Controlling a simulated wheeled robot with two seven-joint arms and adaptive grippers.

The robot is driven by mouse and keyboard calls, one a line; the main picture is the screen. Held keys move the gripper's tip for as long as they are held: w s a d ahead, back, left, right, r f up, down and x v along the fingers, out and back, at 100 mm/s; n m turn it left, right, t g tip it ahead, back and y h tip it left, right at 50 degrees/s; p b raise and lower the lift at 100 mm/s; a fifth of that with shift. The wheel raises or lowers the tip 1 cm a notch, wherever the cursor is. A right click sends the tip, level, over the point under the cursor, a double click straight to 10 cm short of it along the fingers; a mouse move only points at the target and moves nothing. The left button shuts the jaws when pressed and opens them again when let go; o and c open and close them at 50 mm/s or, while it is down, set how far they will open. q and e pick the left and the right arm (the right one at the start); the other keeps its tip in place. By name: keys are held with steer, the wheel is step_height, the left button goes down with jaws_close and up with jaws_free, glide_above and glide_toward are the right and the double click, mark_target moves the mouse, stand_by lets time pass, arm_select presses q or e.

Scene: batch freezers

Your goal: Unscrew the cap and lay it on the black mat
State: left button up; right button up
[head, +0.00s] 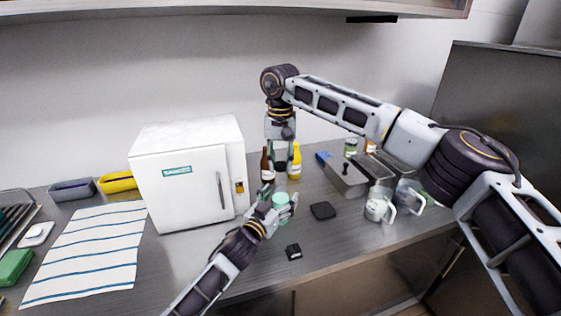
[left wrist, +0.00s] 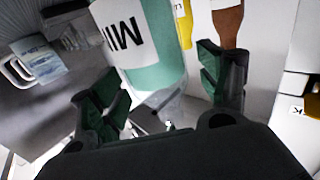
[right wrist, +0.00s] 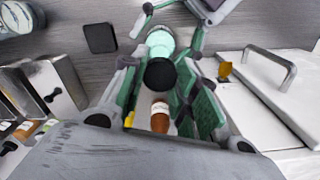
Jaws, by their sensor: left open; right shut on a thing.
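A milk bottle with a pale green body and a white label (left wrist: 130,35) stands on the counter; it shows in the head view (head: 281,206). My left gripper (head: 279,208) is open, its fingers on either side of the bottle. My right gripper (head: 280,168) points down from above, shut on a round black cap (right wrist: 160,74). In the right wrist view the cap overlaps the near side of the bottle (right wrist: 160,42); the head view suggests it is above the bottle, but contact is unclear. The square black mat (head: 322,210) lies bare, right of the bottle.
A white batch freezer (head: 190,175) stands left of the bottle. A brown bottle (head: 266,165) and a yellow bottle (head: 294,164) stand behind. A small black block (head: 293,251) lies near the front edge. Metal containers (head: 350,178) and mugs (head: 376,209) stand right of the mat.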

arm_select(q)
steer(key=v, duration=1.2)
stand_by(0.6)
steer(key=shift+r, duration=0.15)
stand_by(0.4)
